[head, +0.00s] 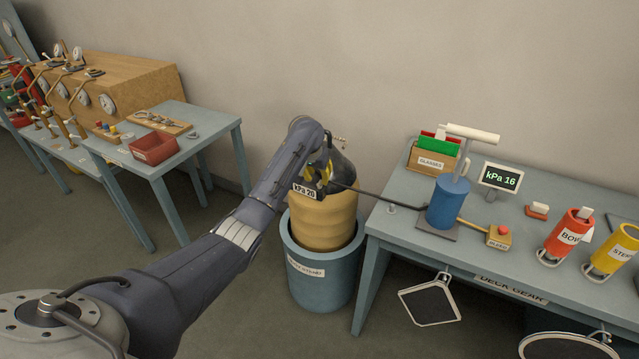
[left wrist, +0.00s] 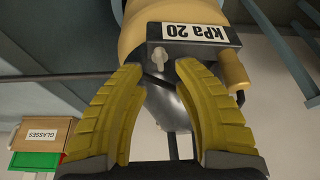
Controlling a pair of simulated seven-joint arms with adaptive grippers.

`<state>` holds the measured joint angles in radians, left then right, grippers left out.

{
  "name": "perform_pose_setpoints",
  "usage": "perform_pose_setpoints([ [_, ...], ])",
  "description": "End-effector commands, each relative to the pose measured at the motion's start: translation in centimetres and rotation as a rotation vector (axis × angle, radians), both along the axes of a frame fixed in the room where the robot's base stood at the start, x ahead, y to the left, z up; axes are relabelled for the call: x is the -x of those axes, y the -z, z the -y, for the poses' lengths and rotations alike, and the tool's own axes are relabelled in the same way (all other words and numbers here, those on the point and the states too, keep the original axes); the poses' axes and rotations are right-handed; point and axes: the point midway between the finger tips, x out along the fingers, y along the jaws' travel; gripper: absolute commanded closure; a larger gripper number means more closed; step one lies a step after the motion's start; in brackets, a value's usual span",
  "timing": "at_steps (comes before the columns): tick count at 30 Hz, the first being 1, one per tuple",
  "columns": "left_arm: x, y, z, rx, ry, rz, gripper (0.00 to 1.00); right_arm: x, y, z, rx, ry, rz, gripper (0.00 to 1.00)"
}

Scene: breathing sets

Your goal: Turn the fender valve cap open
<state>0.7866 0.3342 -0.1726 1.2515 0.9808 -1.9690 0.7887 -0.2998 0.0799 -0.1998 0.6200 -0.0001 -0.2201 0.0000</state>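The tan fender (head: 322,222) stands upright in a blue round stand (head: 325,278). Its dark top carries a block with a "kPa 20" label (head: 304,191), which is also close up in the left wrist view (left wrist: 195,31). A small grey knob (left wrist: 157,58) sits on that dark block; I cannot tell whether it is the valve cap. A tan stub (left wrist: 232,72) sticks out beside the label. My left gripper (head: 322,174) is at the fender's top. In the left wrist view its yellow fingers (left wrist: 155,72) are apart, with the knob showing between their tips. My right gripper is out of view.
A hose (head: 375,195) runs from the fender top to a blue pump (head: 447,203) on the right table. That table also holds a "kPa 16" display (head: 500,177), a glasses box (head: 433,157) and orange and yellow holders. A left table holds a red tray (head: 154,149).

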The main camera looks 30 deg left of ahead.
Motion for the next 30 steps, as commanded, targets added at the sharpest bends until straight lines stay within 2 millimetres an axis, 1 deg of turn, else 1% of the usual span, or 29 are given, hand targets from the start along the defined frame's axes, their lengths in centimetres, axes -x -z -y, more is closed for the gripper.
perform_pose_setpoints([
  [3, -0.6, 1.5, -0.1, 0.000, -0.001, -0.001, 0.70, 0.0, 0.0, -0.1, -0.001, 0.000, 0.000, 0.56],
  [10, -1.4, 3.5, -0.2, 0.000, 0.000, 0.000, 0.70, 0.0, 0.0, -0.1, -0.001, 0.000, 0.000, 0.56],
  [16, -1.7, 4.2, -0.2, 0.000, 0.000, 0.001, 0.70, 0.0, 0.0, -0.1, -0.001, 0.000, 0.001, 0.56],
  [25, -1.8, 4.2, -0.2, 0.000, 0.001, 0.001, 0.70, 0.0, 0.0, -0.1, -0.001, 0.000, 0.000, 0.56],
  [26, -1.8, 4.2, -0.2, 0.000, 0.001, 0.001, 0.67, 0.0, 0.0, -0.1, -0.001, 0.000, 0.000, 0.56],
  [30, -1.8, 4.2, -0.2, 0.000, 0.001, 0.001, 0.83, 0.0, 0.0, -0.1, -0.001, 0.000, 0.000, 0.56],
])
